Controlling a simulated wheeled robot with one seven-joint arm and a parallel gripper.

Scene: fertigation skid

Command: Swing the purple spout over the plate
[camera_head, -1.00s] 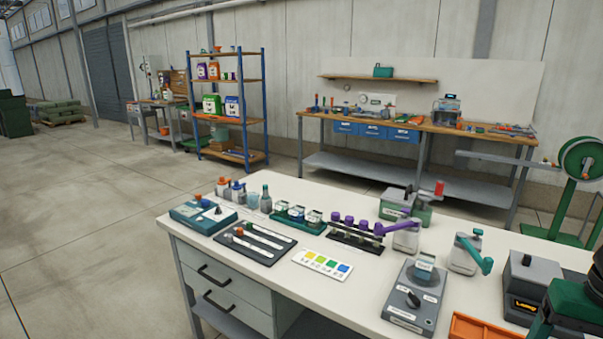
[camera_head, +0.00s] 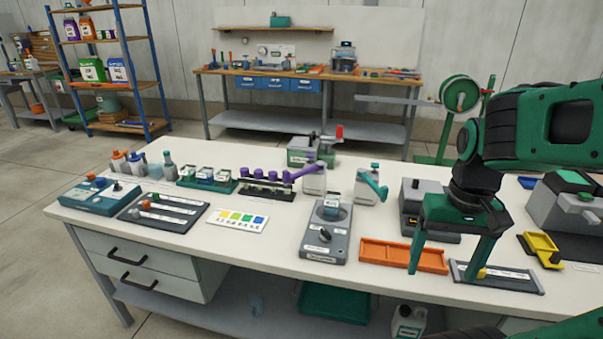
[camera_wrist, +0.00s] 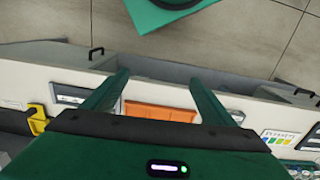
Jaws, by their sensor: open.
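The purple spout (camera_head: 302,172) is an arm on top of a pale dispenser bottle (camera_head: 315,183) near the middle of the bench. The spout is not over this unit. My gripper (camera_head: 440,268) is open and empty, pointing down to the right of the unit, above the orange tray. The wrist view shows its two spread fingers (camera_wrist: 158,82) with the tray between them.
A second bottle with a teal spout (camera_head: 373,184) stands right of the purple one. The orange tray (camera_head: 403,256), a dark grey device (camera_head: 425,212) and a yellow holder (camera_head: 541,250) crowd the right side. A colour card (camera_head: 237,218) lies left. The bench's front left strip is clear.

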